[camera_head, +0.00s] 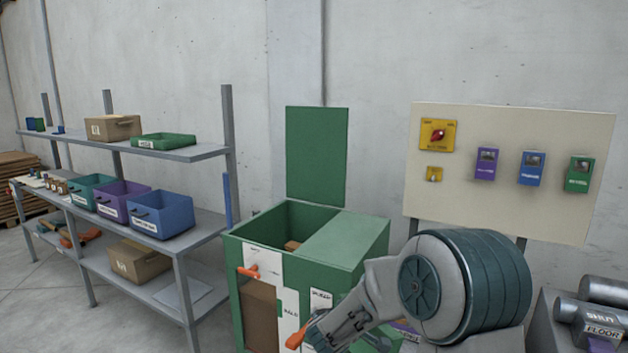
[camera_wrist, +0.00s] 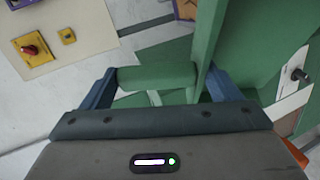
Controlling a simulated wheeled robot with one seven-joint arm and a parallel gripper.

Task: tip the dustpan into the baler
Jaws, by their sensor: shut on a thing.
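The green baler (camera_head: 258,231) stands at centre in the head view, its top partly open and a brown piece (camera_head: 292,245) inside. Its green lid (camera_head: 316,155) stands upright behind. My gripper (camera_wrist: 161,76) is shut on a green bar-like piece (camera_wrist: 155,77) between its two blue-grey fingers in the wrist view. I cannot tell whether this piece is part of the dustpan; no dustpan shows clearly. In the head view my arm reaches low across the baler's front right, and the fingertips are hidden. An orange part (camera_head: 296,340) shows beside my wrist.
A grey shelf rack (camera_head: 180,152) with bins and cartons stands left. A cream control panel (camera_head: 510,125) with a red switch (camera_head: 437,134) and coloured boxes stands right. An orange lever (camera_head: 248,271) is on the baler's front. Floor is clear in front of the rack.

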